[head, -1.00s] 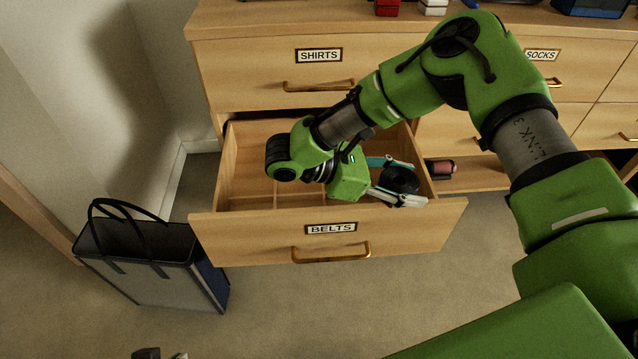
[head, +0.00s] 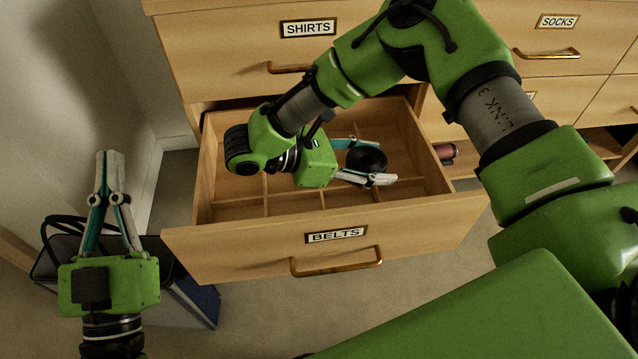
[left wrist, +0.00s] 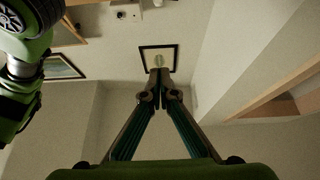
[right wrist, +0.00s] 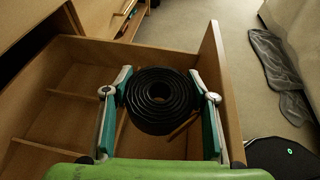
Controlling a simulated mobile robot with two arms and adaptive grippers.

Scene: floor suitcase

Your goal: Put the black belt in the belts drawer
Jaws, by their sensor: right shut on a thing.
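The black belt (head: 366,158) is a rolled coil. It also shows in the right wrist view (right wrist: 158,98), clasped between both fingers. My right gripper (head: 379,161) is shut on it over the right part of the open belts drawer (head: 270,243), within its walls. I cannot tell whether the belt touches the drawer floor. The drawer has a BELTS label and thin dividers, and its visible compartments look empty. My left gripper (head: 109,156) is shut and empty, pointing up, left of the drawer and above the bag. Its fingertips meet in the left wrist view (left wrist: 160,74).
A dark-handled bag (head: 190,292) stands on the floor left of the drawer. The shirts drawer (head: 235,52) above is closed. A reddish roll (head: 446,151) lies in an opening right of the belts drawer.

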